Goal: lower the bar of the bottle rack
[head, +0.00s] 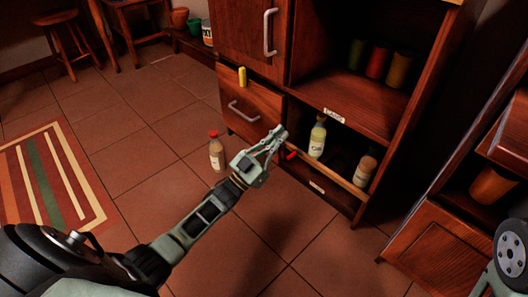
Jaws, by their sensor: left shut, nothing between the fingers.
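The bottle rack (318,186) is the low, open compartment of the dark wood cabinet. Its bar (337,178) is a light wooden strip running across the front, with a red piece (291,155) near its left end. A pale yellow bottle (317,139) and a bottle with an orange-brown cap (365,169) stand behind the bar. My left gripper (279,134) is shut and empty, at the rack's left end, just above and left of the red piece. I cannot tell whether it touches the cabinet. My right gripper is out of view.
A red-capped bottle (216,152) stands on the tiled floor left of my left gripper. A drawer (252,108) with a metal handle is beside the rack. Several jars (376,60) stand on the shelf above. Another cabinet (440,250) is at the right.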

